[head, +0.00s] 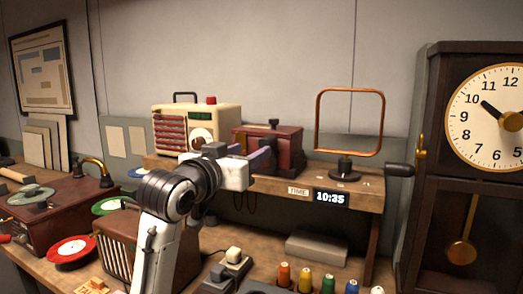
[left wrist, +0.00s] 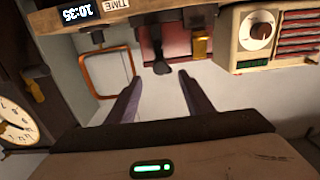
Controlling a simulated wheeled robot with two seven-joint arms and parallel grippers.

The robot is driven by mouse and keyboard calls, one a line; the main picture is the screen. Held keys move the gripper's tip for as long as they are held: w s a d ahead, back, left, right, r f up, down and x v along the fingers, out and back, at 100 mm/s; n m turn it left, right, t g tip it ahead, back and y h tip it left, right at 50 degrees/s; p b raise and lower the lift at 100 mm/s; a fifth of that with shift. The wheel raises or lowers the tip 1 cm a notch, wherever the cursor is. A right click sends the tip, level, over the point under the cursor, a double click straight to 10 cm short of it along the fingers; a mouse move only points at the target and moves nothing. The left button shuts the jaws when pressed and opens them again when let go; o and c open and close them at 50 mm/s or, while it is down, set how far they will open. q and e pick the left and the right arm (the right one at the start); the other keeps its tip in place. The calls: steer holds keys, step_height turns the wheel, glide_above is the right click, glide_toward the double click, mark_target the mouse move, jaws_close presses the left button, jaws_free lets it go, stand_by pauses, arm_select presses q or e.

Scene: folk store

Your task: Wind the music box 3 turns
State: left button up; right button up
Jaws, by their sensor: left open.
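The music box appears to be the dark red box (head: 285,139) on the wooden shelf, between the cream radio and the copper loop. A dark knob sits on its top. In the left wrist view, which is upside down, the red box (left wrist: 180,38) shows with a dark key-like piece (left wrist: 161,66) and a brass part (left wrist: 201,42). My left gripper (head: 262,157) is in front of the box and hides part of its front. In the left wrist view its two fingers (left wrist: 158,76) are apart and empty, with the dark piece just beyond the tips. My right gripper is out of view.
A cream radio (head: 222,122) stands left of the box. A copper loop (head: 318,122) on a dark base and a clock display (head: 331,198) are to the right. The shelf (head: 370,196) carries them. A tall clock (head: 428,215) stands at far right; colored spools (head: 306,281) are below.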

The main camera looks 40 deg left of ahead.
mark_target(263, 144)
arm_select(q)
steer(key=shift+x, duration=5.15)
steer(key=c, duration=0.9)
